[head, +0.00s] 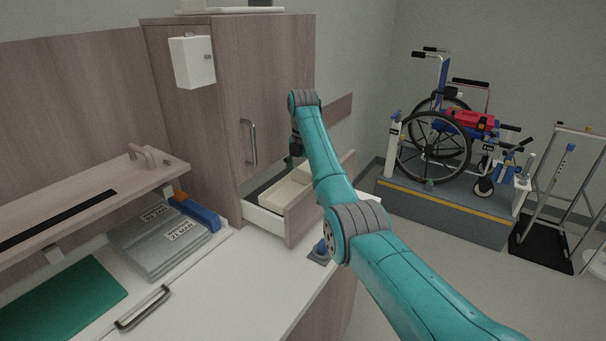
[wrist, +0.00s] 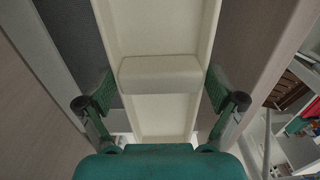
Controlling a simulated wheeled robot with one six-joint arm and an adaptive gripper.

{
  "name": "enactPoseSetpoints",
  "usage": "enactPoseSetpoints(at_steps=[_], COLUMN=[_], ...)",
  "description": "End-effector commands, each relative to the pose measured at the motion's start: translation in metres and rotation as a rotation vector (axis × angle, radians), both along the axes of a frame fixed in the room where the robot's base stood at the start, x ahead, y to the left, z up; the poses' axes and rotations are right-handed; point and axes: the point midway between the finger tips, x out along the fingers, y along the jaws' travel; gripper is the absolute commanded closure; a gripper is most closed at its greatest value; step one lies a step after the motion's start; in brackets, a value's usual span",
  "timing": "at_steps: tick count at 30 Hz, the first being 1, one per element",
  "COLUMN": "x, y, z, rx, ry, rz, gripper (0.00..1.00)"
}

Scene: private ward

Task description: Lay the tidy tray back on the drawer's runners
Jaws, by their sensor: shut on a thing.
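The cream tidy tray (head: 283,190) is at the open drawer (head: 264,222) of the wooden cabinet, within the drawer's outline. In the wrist view the tray (wrist: 160,28) is long and shallow, with a raised block (wrist: 160,74) across its middle. My gripper (wrist: 161,84) has one green finger pad on each side of the tray at this block and is shut on the tray. A grey drawer interior (wrist: 78,42) shows left of the tray. The runners are not clearly visible, so I cannot tell whether the tray touches them. In the head view my arm partly hides the tray and gripper.
The white counter (head: 245,290) holds a grey folder stack (head: 160,245), a green mat (head: 65,300) and a small blue-topped item (head: 320,250). A wheelchair (head: 435,140) on a platform is at the right.

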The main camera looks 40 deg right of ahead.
Motion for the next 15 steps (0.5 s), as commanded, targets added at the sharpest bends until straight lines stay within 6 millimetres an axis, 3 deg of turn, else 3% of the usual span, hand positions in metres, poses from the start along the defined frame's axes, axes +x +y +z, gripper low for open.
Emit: enactPoseSetpoints(at_steps=[9, 10, 15], x=[0.0001, 0.0001, 0.0001], y=[-0.0001, -0.0001, 0.0000], z=[-0.0040, -0.0039, -0.0039], rx=[0.000, 0.000, 0.000], ry=[0.000, -0.001, 0.000], rz=[0.000, 0.000, 0.000], gripper=[0.77, 0.02, 0.00])
